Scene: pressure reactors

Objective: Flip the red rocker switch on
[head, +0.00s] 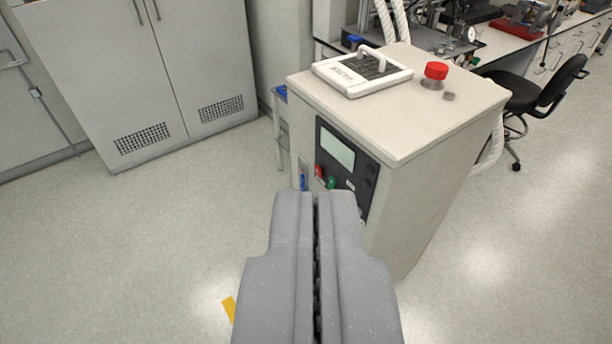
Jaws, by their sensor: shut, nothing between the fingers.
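My gripper (316,196) is shut and empty, pointing forward in the lower middle of the head view. Beyond its tips stands a beige cabinet (440,130) with a dark control panel (364,182) on its front left face. The panel has a pale screen (338,147), a small red control (319,170) and a green one (331,183) below it. I cannot tell whether the red control is the rocker switch, or its position. A blue part (303,182) shows left of the panel. My gripper covers the lower part of this face.
A red mushroom button (436,71) and a white-framed device (340,80) sit on the cabinet top. Grey lockers (150,60) stand at the back left. A black chair (535,92) and a bench (540,30) are at the right.

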